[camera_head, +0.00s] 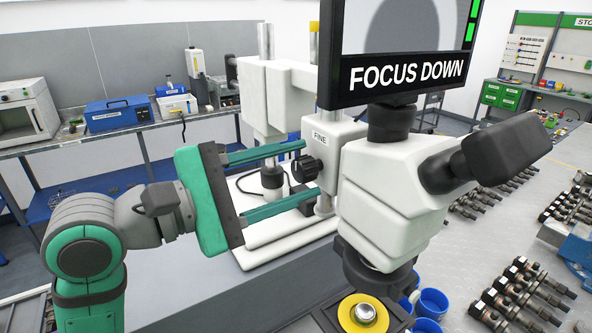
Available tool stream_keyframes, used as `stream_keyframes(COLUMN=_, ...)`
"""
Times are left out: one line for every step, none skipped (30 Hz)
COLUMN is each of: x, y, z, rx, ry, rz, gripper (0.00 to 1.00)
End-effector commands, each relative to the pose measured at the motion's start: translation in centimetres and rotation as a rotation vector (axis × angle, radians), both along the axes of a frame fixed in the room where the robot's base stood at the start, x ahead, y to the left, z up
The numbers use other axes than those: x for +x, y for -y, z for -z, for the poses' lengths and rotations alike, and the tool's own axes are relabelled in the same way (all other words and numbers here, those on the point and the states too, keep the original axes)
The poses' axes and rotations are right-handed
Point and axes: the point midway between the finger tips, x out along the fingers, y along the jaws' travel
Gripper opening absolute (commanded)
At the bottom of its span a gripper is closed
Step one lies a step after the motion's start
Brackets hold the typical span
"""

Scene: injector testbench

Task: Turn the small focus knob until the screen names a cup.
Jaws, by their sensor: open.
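The small focus knob (307,168) is black and sits on the side of the white microscope stand, just below a label reading FINE. The screen (406,71) above the microscope (392,200) reads FOCUS DOWN. Its upper part is cut off by the frame; it shows a grey round shape and green bars at the right. My gripper (306,168) comes in from the left with its two green fingers spread wide, one above and one below the knob. I cannot tell whether either finger touches anything. A yellow-rimmed round part (364,314) lies under the microscope's lens.
Blue cups (432,302) stand beside the microscope's foot. Rows of injectors (522,296) lie on the bench at the right. A shelf at the back left holds a blue box (118,114) and other devices. The grey bench front (215,300) is clear.

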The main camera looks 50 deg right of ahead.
Motion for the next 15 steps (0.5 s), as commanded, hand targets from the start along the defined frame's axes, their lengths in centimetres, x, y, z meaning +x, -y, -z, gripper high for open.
stream_keyframes(x=-0.15, y=0.33, z=-0.01, rx=0.000, ry=0.000, rz=0.001, gripper=0.46)
stream_keyframes(x=-0.18, y=0.45, z=-0.01, rx=-0.001, ry=0.000, rz=0.001, gripper=0.46)
stream_keyframes(x=-0.23, y=0.56, z=-0.02, rx=-0.001, ry=0.000, rz=0.001, gripper=0.46)
stream_keyframes(x=-0.24, y=0.61, z=-0.02, rx=-0.001, ry=0.000, rz=0.001, gripper=0.46)
stream_keyframes(x=-0.26, y=0.65, z=-0.02, rx=-0.001, ry=0.000, rz=0.001, gripper=0.46)
stream_keyframes(x=-0.26, y=0.68, z=-0.01, rx=-0.001, ry=0.000, rz=0.001, gripper=0.46)
stream_keyframes(x=-0.26, y=0.69, z=-0.01, rx=-0.001, ry=0.000, rz=0.001, gripper=0.46)
stream_keyframes(x=-0.26, y=0.70, z=-0.02, rx=-0.001, ry=0.000, rz=0.001, gripper=0.46)
stream_keyframes(x=-0.25, y=0.69, z=-0.01, rx=-0.001, ry=0.000, rz=0.001, gripper=0.46)
stream_keyframes(x=-0.25, y=0.69, z=-0.01, rx=-0.001, ry=0.000, rz=0.001, gripper=0.46)
stream_keyframes(x=-0.25, y=0.69, z=-0.01, rx=-0.001, ry=0.000, rz=0.001, gripper=0.46)
stream_keyframes(x=-0.25, y=0.68, z=-0.01, rx=-0.001, ry=0.000, rz=0.001, gripper=0.44)
stream_keyframes(x=-0.25, y=0.68, z=-0.01, rx=-0.001, ry=0.000, rz=0.001, gripper=0.37)
stream_keyframes(x=-0.25, y=0.68, z=-0.01, rx=-0.001, ry=0.000, rz=0.001, gripper=0.30)
stream_keyframes(x=-0.25, y=0.68, z=0.00, rx=-0.001, ry=0.000, rz=0.001, gripper=0.20)
